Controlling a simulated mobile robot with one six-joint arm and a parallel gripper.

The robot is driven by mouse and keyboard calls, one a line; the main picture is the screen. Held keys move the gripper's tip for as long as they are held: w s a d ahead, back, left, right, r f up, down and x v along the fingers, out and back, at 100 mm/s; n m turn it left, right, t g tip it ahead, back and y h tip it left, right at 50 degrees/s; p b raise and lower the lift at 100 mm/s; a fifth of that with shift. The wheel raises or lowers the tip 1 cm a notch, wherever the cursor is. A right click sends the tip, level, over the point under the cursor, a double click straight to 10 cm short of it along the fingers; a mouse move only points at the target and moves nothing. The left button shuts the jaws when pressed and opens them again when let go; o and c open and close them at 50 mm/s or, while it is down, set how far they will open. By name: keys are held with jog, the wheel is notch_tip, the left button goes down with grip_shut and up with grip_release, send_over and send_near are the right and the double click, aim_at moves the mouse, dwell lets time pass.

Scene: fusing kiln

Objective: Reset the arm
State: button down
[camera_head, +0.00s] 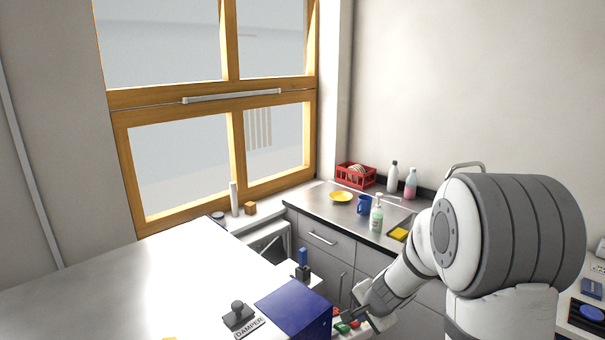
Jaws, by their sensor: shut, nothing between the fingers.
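My gripper (349,316) is at the end of my white and grey arm, low in the picture right of centre. It points down and left, close beside the right side of a blue box. It is shut, with nothing seen between its fingers. Small red and green items (343,327) show just under or behind the fingertips; I cannot tell whether the fingers touch them.
A kiln-like white top (120,275) fills the lower left, with a blue box (293,305) and a black damper knob (238,313) at its edge. Behind my arm, a steel counter (322,206) holds a yellow plate (341,196), blue mug (364,205), bottles and a red crate (355,177).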

jog(key=s+a+r+n+g+y+b, duration=0.1)
jog(key=s+a+r+n+b, duration=0.15)
jog(key=s, duration=0.25)
jog(key=s+a+r+n+b, duration=0.1)
jog(key=s+r+n+b, duration=0.15)
jog(key=s, duration=0.25)
jog(key=s+d+n+h+b, duration=0.1)
jog(key=s+d+n+b, duration=0.1)
jog(key=s, duration=0.5)
jog(key=s+d+n+g+h+b, duration=0.1)
jog(key=s+n, duration=0.3)
jog(key=s, duration=0.4)
jog(key=shift+d+f+h+b, duration=0.15)
jog(key=shift+d+h+b, duration=0.25)
jog(key=shift+d+b, duration=0.15)
